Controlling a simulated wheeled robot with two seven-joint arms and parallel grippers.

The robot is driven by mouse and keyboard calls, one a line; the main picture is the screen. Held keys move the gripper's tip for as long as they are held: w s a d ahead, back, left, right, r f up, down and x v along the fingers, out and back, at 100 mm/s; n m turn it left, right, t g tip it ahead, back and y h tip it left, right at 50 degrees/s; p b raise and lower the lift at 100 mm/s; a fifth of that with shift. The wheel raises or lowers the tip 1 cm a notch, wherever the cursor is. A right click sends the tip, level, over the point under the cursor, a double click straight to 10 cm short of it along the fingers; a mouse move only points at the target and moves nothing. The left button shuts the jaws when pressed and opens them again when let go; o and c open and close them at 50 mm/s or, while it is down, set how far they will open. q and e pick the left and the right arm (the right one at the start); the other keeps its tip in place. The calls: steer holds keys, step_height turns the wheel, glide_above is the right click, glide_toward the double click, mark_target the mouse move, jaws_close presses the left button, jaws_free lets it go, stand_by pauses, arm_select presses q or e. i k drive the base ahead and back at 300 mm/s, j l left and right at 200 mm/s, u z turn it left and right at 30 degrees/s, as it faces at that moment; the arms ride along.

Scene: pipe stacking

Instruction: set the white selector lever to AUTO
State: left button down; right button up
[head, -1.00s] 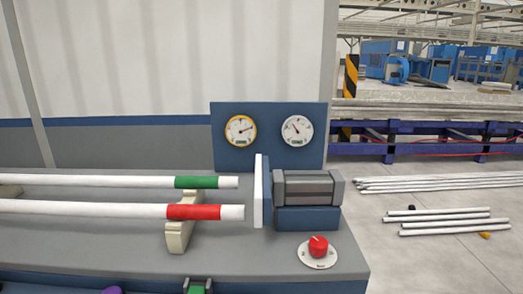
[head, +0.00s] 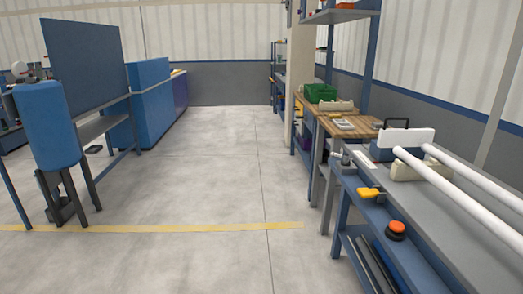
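I cannot make out a white selector lever or an AUTO marking in the head view. A bench (head: 437,212) stands at the right, with two white pipes (head: 470,190) lying along it. At its far end is an upright white plate (head: 405,138). An orange-red button on a dark base (head: 397,229) and a yellow part (head: 370,193) sit on the bench's front side. A small grey-white fitting (head: 346,158) is near the far corner, too small to identify. Neither of my grippers shows.
Open concrete floor (head: 215,185) lies ahead and left of the bench, crossed by a yellow line (head: 150,228). A wooden-topped table (head: 361,126) with a green bin (head: 321,93) stands beyond the bench. A blue cylinder on legs (head: 47,125) and blue cabinets (head: 148,98) are at left.

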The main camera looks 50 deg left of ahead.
mark_target(345, 157)
steer(key=u, duration=0.9)
steer(key=i+j+z, duration=0.25)
steer(key=i+j, duration=0.2)
steer(key=i, duration=0.35)
steer(key=i+j+z, duration=0.25)
steer(key=i+j, duration=0.35)
steer(key=i, duration=0.15)
steer(key=i+j+z, duration=0.25)
steer(key=i+j, duration=0.4)
steer(key=i+j+z, duration=0.25)
steer(key=i+j, duration=0.35)
steer(key=j, duration=0.35)
